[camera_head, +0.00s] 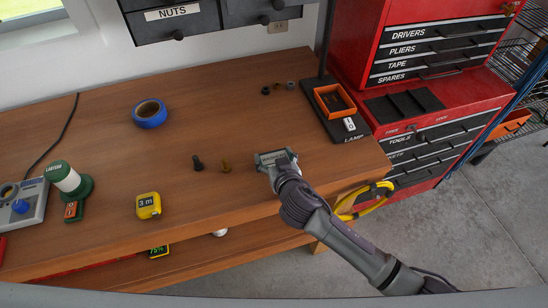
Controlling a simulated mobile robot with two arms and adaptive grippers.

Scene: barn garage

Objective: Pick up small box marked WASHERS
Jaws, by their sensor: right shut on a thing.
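A small grey-green box (267,158) is at the end of my right arm, near the right part of the wooden workbench (115,178). My right gripper (276,160) is shut on this box and covers part of it. The lettering on the box is too small to read, and I cannot tell whether it touches the bench top. My left gripper is not in view.
A dark bolt (198,163) and a brass bolt (226,166) stand just left of the box. An orange tray (334,101) and red tool chest (440,120) are right.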

